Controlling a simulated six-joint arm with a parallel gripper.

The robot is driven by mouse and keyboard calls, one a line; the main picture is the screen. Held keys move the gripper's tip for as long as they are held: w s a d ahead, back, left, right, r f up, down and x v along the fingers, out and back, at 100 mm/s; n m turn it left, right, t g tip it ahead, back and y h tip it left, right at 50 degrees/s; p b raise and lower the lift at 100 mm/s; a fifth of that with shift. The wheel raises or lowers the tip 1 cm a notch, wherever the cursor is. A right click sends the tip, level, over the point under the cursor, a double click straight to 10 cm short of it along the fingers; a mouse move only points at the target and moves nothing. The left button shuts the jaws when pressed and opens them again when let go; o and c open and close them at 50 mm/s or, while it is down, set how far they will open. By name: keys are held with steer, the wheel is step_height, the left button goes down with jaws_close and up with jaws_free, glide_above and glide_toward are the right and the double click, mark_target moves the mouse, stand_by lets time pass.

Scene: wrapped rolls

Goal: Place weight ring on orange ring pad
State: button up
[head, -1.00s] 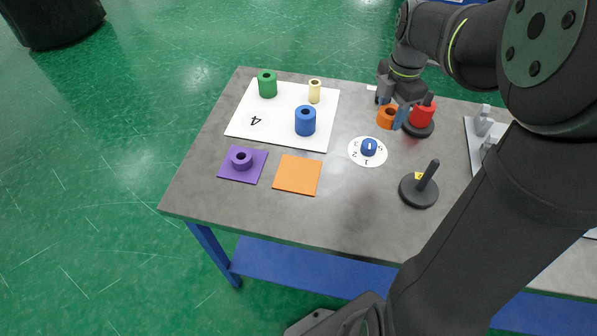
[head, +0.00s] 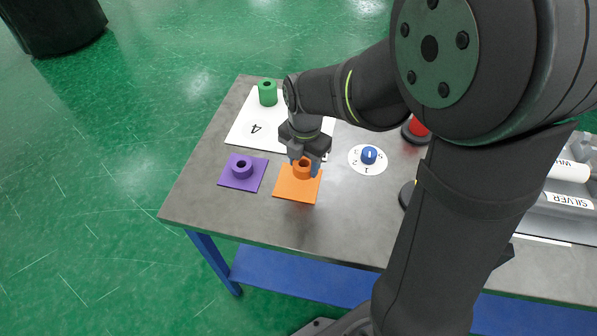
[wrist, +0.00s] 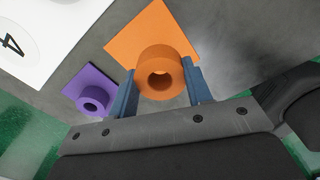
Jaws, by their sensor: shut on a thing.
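The orange weight ring (head: 302,168) is between the fingers of my gripper (head: 305,166), which is shut on it. In the wrist view the ring (wrist: 160,73) sits between the two blue-grey fingers (wrist: 160,90), its hole facing the camera. The orange pad (head: 296,191) lies flat on the table, and the ring is over its upper part. The pad also shows behind the ring in the wrist view (wrist: 150,30). I cannot tell whether the ring touches the pad or is just above it.
A purple ring (head: 242,166) sits on a purple pad (head: 236,181) to the left. A white sheet (head: 245,137) with a green roll (head: 267,93) lies behind, partly hidden by my arm. A blue knob (head: 369,155) on a white dial is to the right. The table's front is clear.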

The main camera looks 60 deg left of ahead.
mark_target(298, 182)
steer(key=shift+s+a+f, duration=0.5)
steer(key=shift+f, duration=1.95)
steer(key=shift+f, duration=0.1)
steer(key=o, duration=1.1)
steer(key=shift+c, duration=0.2)
step_height(298, 182, up, 12)
steer(key=shift+r, duration=0.15)
